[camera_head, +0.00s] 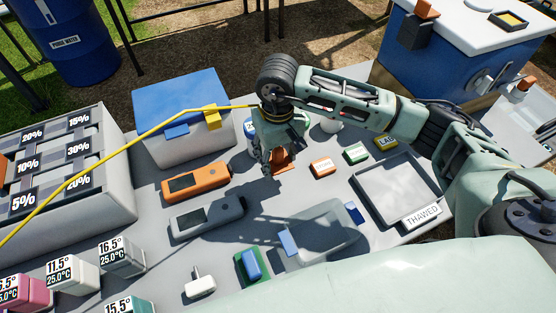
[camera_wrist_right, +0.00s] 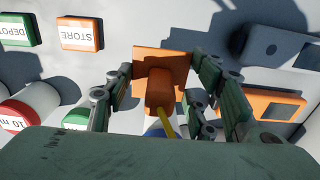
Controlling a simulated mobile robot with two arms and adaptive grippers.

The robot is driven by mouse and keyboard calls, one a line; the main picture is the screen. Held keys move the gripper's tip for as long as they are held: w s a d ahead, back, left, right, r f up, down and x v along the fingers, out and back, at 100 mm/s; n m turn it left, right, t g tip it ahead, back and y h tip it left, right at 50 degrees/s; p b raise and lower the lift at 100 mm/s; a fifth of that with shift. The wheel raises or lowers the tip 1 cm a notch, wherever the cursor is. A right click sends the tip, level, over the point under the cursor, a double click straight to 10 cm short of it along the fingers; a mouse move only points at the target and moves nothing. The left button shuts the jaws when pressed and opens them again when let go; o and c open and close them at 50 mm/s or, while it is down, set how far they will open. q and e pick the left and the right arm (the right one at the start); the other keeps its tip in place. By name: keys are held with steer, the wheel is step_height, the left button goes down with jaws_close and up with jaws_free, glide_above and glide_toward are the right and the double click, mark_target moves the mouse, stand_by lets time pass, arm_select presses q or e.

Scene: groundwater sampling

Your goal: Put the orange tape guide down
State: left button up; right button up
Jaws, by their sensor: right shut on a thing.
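The orange tape guide (camera_head: 283,162) is a flat orange plate with a raised block, seen from above in the right wrist view (camera_wrist_right: 159,62). My right gripper (camera_head: 270,162) is shut on it, with a finger on each side of the block in the right wrist view (camera_wrist_right: 162,88). The gripper points down over the grey table, and its palm hides part of the guide. I cannot tell whether the guide touches the table. A yellow tape (camera_head: 105,168) runs from the left edge, past a yellow clip (camera_head: 212,117), to my right wrist. My left gripper is not in view.
A blue-lidded cooler (camera_head: 182,95) stands left of the gripper. Orange (camera_head: 196,183) and grey (camera_head: 207,216) handheld meters lie nearby. Small labelled blocks, including an orange one (camera_head: 322,167), and the THAWED tray (camera_head: 385,185) are to the right. A clear bin (camera_head: 320,240) stands in front.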

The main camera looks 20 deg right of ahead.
steer(key=shift+f, duration=1.25)
steer(key=shift+f, duration=0.1)
steer(key=shift+f, duration=0.1)
steer(key=o, duration=1.2)
